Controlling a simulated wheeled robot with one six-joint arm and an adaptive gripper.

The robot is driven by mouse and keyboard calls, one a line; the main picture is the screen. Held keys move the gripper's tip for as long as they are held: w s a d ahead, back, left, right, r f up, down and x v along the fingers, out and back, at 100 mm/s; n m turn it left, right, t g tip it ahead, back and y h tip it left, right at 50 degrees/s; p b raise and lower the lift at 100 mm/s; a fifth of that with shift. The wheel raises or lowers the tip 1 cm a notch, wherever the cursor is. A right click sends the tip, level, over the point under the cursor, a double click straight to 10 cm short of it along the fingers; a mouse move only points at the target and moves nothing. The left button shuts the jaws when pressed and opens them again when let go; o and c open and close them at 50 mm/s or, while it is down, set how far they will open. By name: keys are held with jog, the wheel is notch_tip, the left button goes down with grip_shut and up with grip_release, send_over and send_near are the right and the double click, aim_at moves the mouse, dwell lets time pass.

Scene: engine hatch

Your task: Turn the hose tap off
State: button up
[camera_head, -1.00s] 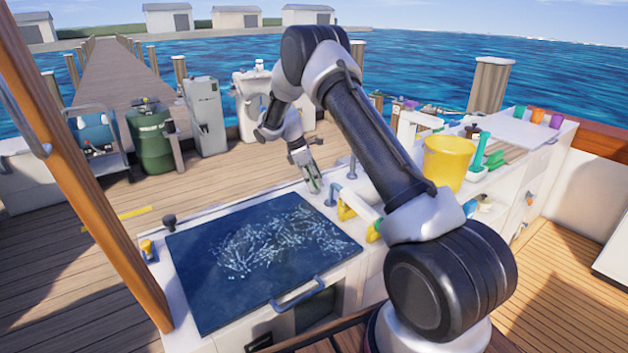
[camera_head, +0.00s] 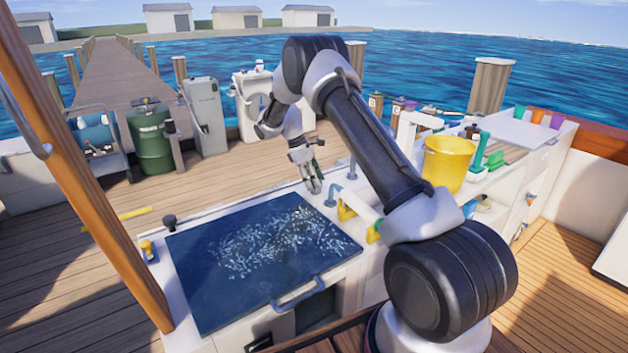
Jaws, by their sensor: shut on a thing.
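My gripper (camera_head: 313,183) points down at the back edge of the white counter, just behind the dark hatch lid. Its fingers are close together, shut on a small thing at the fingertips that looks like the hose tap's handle. The fingers hide most of it, so its angle cannot be told. A grey-blue bent pipe (camera_head: 331,198) stands on the counter just right of the fingertips. Another short upright pipe (camera_head: 352,167) shows behind it, beside my arm.
A yellow bucket (camera_head: 448,163) and green items (camera_head: 477,150) stand on the counter to the right. A wooden post (camera_head: 75,150) rises at the left.

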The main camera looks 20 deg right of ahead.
jog(key=o, duration=1)
jog(key=v, duration=1.2)
